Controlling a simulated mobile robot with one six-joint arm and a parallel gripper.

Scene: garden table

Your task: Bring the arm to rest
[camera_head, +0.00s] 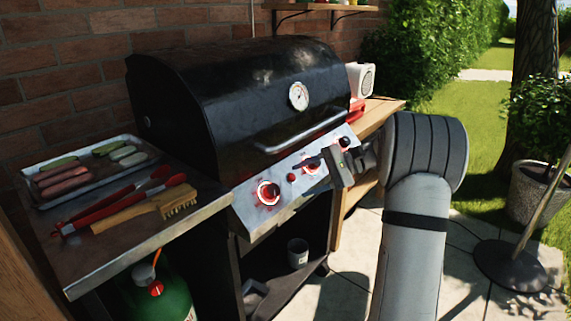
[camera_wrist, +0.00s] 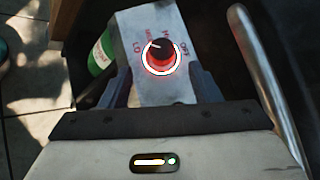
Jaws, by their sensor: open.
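My gripper (camera_head: 338,166) is in front of the black grill's (camera_head: 240,90) metal control panel, towards its right end. In the wrist view its fingers (camera_wrist: 163,88) are apart with nothing held between them. A red-black knob (camera_wrist: 160,55) with a glowing ring and printed markings including OFF shows just beyond the fingertips, apart from them as far as I can see. In the head view the left knob (camera_head: 268,192) glows red. The middle knob (camera_head: 311,165) and right knob (camera_head: 344,141) are also in view. The grill lid is shut.
The lid handle (camera_head: 303,133) runs above the panel, and close on the right in the wrist view (camera_wrist: 270,85). A side shelf (camera_head: 115,250) holds a food tray (camera_head: 33,190), red tongs (camera_head: 100,207) and a brush (camera_head: 150,208). A green gas bottle (camera_head: 165,300) stands below. Paving right is partly free.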

